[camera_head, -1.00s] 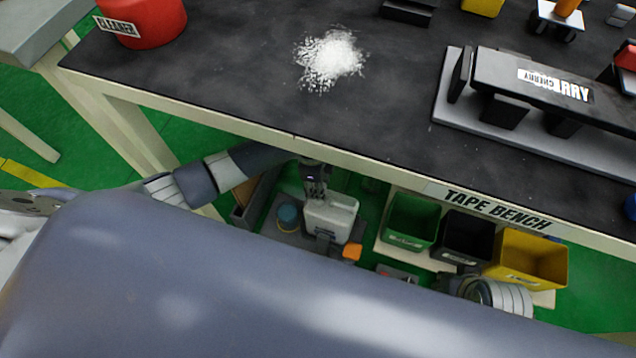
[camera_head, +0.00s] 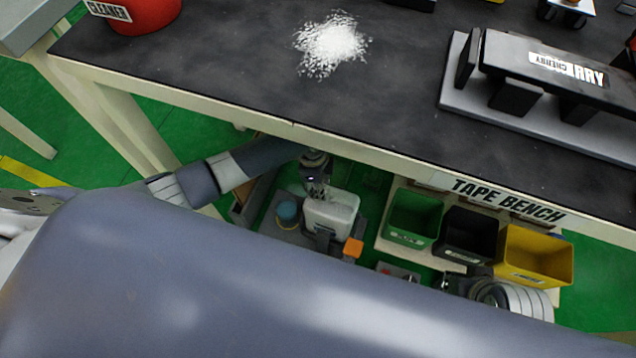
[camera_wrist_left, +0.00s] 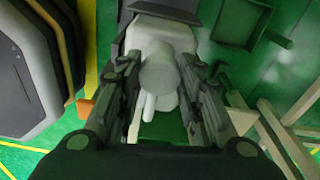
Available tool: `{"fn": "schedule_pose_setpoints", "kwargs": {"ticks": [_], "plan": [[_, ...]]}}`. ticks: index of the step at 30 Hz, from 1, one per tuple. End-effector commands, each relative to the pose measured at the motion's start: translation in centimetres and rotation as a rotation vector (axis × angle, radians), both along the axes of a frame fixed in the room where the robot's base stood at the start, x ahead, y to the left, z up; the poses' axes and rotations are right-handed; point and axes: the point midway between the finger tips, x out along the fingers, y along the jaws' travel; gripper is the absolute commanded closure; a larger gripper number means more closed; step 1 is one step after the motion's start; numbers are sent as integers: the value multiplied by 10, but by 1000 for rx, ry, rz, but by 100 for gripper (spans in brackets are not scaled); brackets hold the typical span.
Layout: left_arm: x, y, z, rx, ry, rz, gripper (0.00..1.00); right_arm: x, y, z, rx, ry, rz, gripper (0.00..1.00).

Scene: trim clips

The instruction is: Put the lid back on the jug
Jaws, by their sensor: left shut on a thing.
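The white jug (camera_head: 330,214) stands under the bench in the head view. It also shows in the wrist view (camera_wrist_left: 168,36), beyond the fingers. My left gripper (camera_head: 318,190) is just above the jug's top in the head view. In the wrist view my left gripper (camera_wrist_left: 160,88) is shut on a pale grey round piece that looks like the lid (camera_wrist_left: 159,75). I cannot tell whether the lid touches the jug. My right gripper (camera_head: 448,283) is partly seen at the lower right, below the bins, and its jaws are unclear.
The bench top (camera_head: 215,85) overhangs the jug, with white powder (camera_head: 332,45) on it. A blue round container (camera_head: 287,212) and an orange piece (camera_head: 353,248) are beside the jug. Green (camera_head: 413,218), black (camera_head: 467,233) and yellow (camera_head: 535,255) bins stand to the right.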

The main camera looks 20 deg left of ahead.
Motion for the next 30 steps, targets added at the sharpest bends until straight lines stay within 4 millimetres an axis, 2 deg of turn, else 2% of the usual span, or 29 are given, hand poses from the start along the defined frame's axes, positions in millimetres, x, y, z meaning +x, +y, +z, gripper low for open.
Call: {"fn": "schedule_pose_setpoints", "kwargs": {"ticks": [30], "plan": [[0, 0, 0, 0, 0, 0, 77, 0, 0, 7, 0, 0, 0, 100]]}}
